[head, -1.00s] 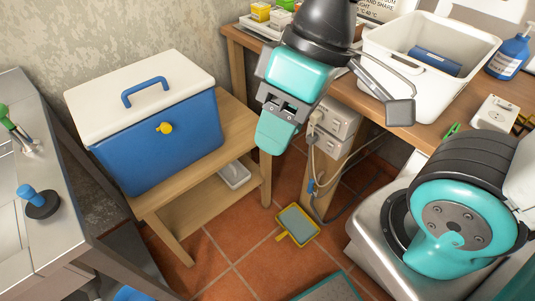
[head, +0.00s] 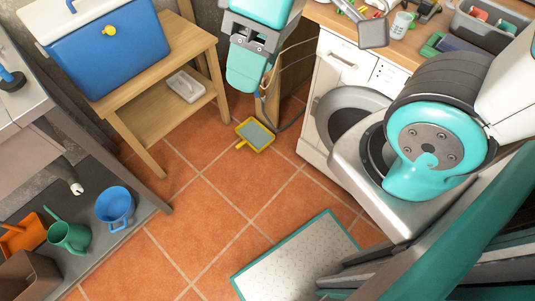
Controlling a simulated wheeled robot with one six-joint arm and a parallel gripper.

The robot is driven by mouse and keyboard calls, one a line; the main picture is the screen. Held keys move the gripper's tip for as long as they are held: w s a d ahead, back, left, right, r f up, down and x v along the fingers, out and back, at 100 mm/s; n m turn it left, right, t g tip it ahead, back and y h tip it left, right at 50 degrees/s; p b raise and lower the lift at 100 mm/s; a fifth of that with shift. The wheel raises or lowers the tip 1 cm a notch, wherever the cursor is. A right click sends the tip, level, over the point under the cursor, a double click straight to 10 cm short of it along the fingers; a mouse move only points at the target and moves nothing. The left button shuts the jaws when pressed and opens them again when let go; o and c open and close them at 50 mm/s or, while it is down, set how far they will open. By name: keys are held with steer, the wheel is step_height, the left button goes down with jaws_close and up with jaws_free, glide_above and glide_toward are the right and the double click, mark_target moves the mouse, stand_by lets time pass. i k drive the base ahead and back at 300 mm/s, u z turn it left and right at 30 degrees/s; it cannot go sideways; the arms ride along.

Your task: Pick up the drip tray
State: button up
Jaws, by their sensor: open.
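A small white tray (head: 187,86) lies on the lower shelf of the wooden stand, below the blue cooler. It looks like the drip tray, though I cannot be sure. A yellow-rimmed grey pan with a short handle (head: 255,135) lies on the floor, right of the stand.
The blue cooler (head: 109,58) stands on the wooden stand (head: 193,44). An open front-loading washer (head: 322,75) is at the right, under the counter. A blue bucket (head: 115,205) and green watering can (head: 68,234) sit lower left. A teal-edged mat (head: 298,262) lies ahead; tiled floor between is clear.

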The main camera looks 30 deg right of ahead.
mark_target(253, 133)
steer(key=z, duration=0.2)
steer(key=i, duration=0.55)
steer(key=z, duration=2.3)
steer(key=k, duration=1.05)
steer(key=u, duration=1.25)
steer(key=i, duration=0.95)
steer(key=z, duration=0.05)
